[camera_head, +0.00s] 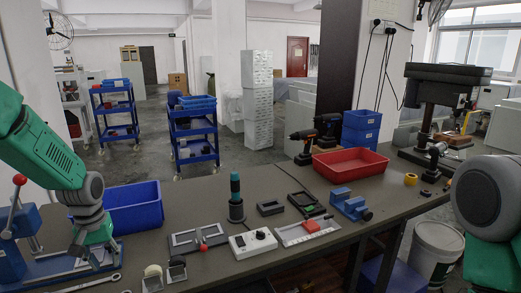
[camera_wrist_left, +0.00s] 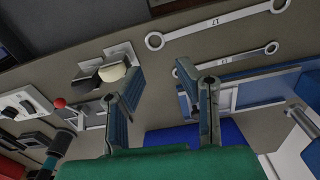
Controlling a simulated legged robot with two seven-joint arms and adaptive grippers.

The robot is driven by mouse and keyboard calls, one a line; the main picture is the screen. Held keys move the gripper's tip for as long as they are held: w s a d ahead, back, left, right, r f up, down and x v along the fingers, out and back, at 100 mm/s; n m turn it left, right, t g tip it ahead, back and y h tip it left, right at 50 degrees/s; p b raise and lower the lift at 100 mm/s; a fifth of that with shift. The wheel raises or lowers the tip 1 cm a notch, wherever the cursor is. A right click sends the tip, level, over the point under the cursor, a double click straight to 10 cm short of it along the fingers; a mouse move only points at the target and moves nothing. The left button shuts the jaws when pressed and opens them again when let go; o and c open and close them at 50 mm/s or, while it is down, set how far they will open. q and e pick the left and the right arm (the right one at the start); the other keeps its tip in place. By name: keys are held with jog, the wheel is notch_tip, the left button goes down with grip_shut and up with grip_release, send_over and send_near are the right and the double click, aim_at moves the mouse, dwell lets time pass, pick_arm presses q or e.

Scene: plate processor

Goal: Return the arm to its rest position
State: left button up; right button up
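My left arm comes in from the left in the head view. Its gripper (camera_head: 94,252) points down over the left end of the workbench (camera_head: 225,272), in front of a blue bin (camera_head: 133,208) and beside a blue press with a red-knobbed lever (camera_head: 19,182). In the left wrist view the two fingers of the left gripper (camera_wrist_left: 157,70) are spread apart with nothing between them. Wrenches (camera_wrist_left: 215,27) lie on the bench beyond the fingertips. My right arm shows at the right edge of the head view, but its gripper is out of the picture.
On the bench are a grey frame fixture (camera_head: 198,239), a white control box (camera_head: 252,242), a dark cylindrical tool (camera_head: 236,200), a red tray (camera_head: 350,165), a blue vise (camera_head: 350,205) and a drill press (camera_head: 440,110). A white bucket (camera_head: 434,250) stands at the right.

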pick_arm(q)
jog(key=s+d+f+m, duration=0.2)
jog(key=s+d+f, duration=0.3)
jog(key=s+f, duration=0.3)
jog(key=s+d+f+m, duration=0.1)
jog(key=s+d+f, duration=0.4)
jog(key=s+f, duration=0.25)
jog(key=s+d+f+m, duration=0.1)
jog(key=s+d, duration=0.2)
jog(key=s, duration=0.6)
jog(key=s+d+f+m, duration=0.2)
jog(key=s, duration=0.7)
notch_tip(320, 180, down, 9)
jog(key=b, duration=1)
jog(key=shift+w, duration=0.35)
jog(key=shift+d+r, duration=0.1)
jog(key=shift+w, duration=0.1)
